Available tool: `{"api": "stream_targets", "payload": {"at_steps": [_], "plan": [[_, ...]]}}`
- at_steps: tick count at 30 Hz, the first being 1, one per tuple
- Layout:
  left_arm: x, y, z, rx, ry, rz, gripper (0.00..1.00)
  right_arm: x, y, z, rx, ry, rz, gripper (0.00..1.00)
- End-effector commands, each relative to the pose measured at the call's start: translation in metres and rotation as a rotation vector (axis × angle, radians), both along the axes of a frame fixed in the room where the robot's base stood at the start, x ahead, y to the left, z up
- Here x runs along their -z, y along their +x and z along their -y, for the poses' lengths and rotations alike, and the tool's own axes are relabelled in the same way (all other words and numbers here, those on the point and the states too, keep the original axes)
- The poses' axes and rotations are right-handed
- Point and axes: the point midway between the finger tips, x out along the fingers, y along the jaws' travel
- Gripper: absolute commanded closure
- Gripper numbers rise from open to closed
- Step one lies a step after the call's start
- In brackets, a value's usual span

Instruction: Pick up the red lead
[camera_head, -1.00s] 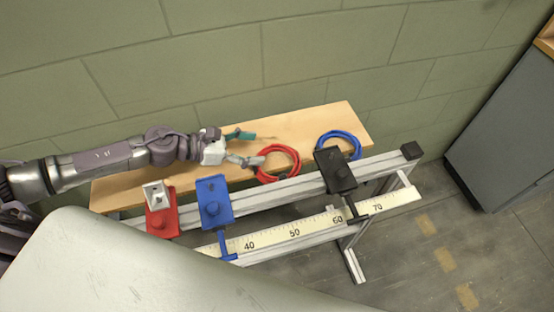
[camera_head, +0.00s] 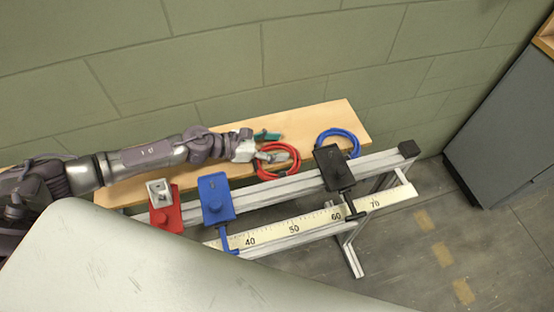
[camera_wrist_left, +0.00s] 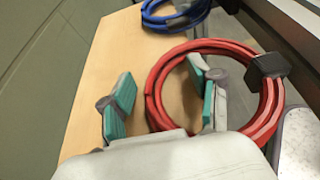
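The red lead (camera_head: 279,161) lies coiled on the wooden shelf, with a black part on its coil that shows in the left wrist view. The coil (camera_wrist_left: 157,85) fills the middle right of that view. My left gripper (camera_head: 271,146) is open at the left side of the coil. In the left wrist view its two teal-padded fingers (camera_wrist_left: 162,97) stand apart, one over the bare wood outside the coil and one over the inside of the ring. The near left part of the coil passes between them. I cannot tell whether either finger touches it. My right gripper is not in view.
A blue coiled lead (camera_head: 339,141) lies to the right on the wooden shelf (camera_head: 225,131). In front runs a metal rail (camera_head: 289,186) with a red block (camera_head: 166,214), a blue block (camera_head: 216,198), a black block (camera_head: 334,167) and a ruler (camera_head: 293,229). The wall stands behind.

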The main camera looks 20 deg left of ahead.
Motion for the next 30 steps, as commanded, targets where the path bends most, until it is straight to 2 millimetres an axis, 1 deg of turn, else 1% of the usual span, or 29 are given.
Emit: {"api": "stream_targets", "payload": {"at_steps": [1,8,9,10,17,20,23,27,30], "plan": [[0.0,0.0,0.0,0.0,0.0,0.0,0.51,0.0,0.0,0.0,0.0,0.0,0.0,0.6],[0.0,0.0,0.0,0.0,0.0,0.0,0.9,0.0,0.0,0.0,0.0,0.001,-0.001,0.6],[0.0,0.0,0.0,0.0,0.0,0.0,0.96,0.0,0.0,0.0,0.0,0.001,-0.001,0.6],[0.0,0.0,0.0,0.0,0.0,0.0,1.0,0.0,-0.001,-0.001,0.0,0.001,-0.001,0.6],[-0.001,0.0,0.0,0.0,-0.001,0.001,1.0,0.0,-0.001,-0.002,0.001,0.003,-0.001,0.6],[-0.009,0.001,0.0,0.001,-0.001,0.003,1.0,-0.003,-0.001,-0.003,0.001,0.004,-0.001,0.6],[-0.025,0.001,0.0,0.002,0.001,0.005,1.0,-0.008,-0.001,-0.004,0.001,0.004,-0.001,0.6],[-0.056,0.001,-0.001,0.001,0.002,0.006,1.0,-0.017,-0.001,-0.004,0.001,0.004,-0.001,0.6],[-0.075,0.001,-0.001,0.002,0.001,0.005,1.0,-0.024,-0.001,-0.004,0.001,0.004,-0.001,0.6]]}}
